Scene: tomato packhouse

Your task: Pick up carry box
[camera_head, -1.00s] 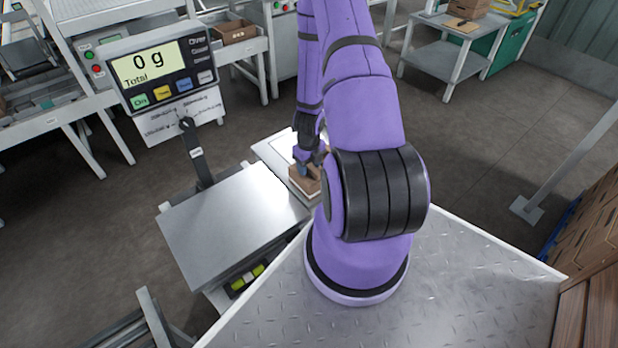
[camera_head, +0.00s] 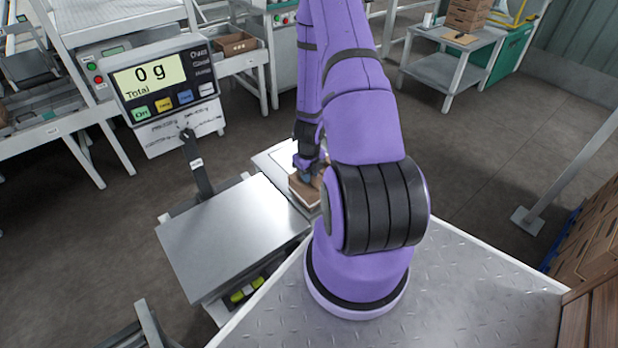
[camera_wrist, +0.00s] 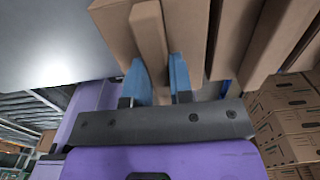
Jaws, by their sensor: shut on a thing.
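The carry box (camera_head: 304,194) is brown cardboard with a pale side, small and partly hidden behind my arm in the head view. It is over the pale surface beside the steel scale plate. My gripper (camera_head: 309,171) points down at its top. In the wrist view, the box (camera_wrist: 112,28) fills the top middle, and the blue fingers of my gripper (camera_wrist: 158,70) are shut on its narrow upright cardboard strip (camera_wrist: 149,38), one on each side. I cannot tell whether the box's underside touches the surface.
The steel scale plate (camera_head: 232,236) is bare, and its display (camera_head: 163,84) reads 0 g. Stacked cartons (camera_head: 592,240) stand at the right edge. A side table (camera_head: 452,72) with cartons stands at the back right. The floor between is clear.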

